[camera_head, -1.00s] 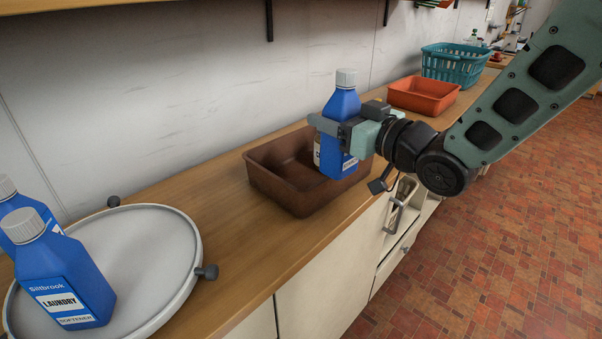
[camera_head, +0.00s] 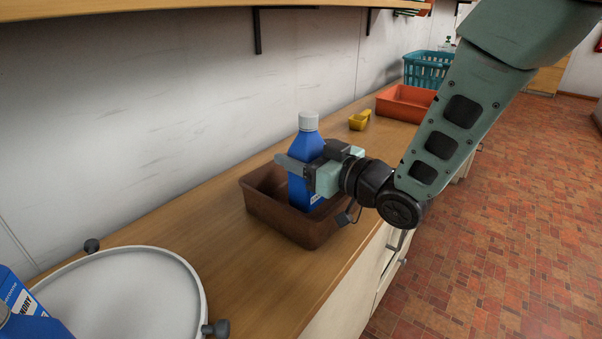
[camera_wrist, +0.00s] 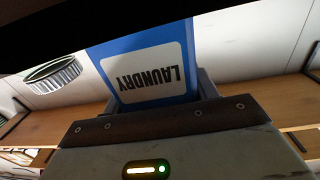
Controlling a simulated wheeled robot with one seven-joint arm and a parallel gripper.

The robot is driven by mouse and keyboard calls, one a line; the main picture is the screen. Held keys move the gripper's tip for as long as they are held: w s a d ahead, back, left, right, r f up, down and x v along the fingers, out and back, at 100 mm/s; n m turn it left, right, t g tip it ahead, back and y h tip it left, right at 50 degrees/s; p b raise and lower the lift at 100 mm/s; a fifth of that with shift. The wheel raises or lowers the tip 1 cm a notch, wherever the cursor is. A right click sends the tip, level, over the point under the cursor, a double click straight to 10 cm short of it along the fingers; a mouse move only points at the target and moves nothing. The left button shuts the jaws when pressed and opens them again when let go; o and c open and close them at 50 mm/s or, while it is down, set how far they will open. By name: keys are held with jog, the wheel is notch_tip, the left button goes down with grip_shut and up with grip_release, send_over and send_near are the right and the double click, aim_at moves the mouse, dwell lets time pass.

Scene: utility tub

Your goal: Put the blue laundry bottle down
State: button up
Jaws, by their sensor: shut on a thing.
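A blue laundry bottle (camera_head: 309,140) with a grey-white cap stands upright in my gripper (camera_head: 304,172), which is shut on it. The bottle is over the brown tub (camera_head: 258,209), its lower part inside the tub's rim. Whether its base touches the tub floor is hidden. In the wrist view the bottle's blue body and white label (camera_wrist: 148,72) fill the space in front of my gripper (camera_wrist: 155,100), with the label text upside down.
A yellow scoop (camera_head: 359,121), an orange tub (camera_head: 404,103) and a teal basket (camera_head: 428,70) stand farther along the counter. A shelf runs above.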

jog(key=shift+f, duration=1.8)
jog(key=shift+f, duration=0.1)
jog(key=shift+f+b, duration=0.15)
jog(key=shift+b, duration=0.15)
jog(key=o, duration=1.2)
jog(key=shift+o, duration=0.2)
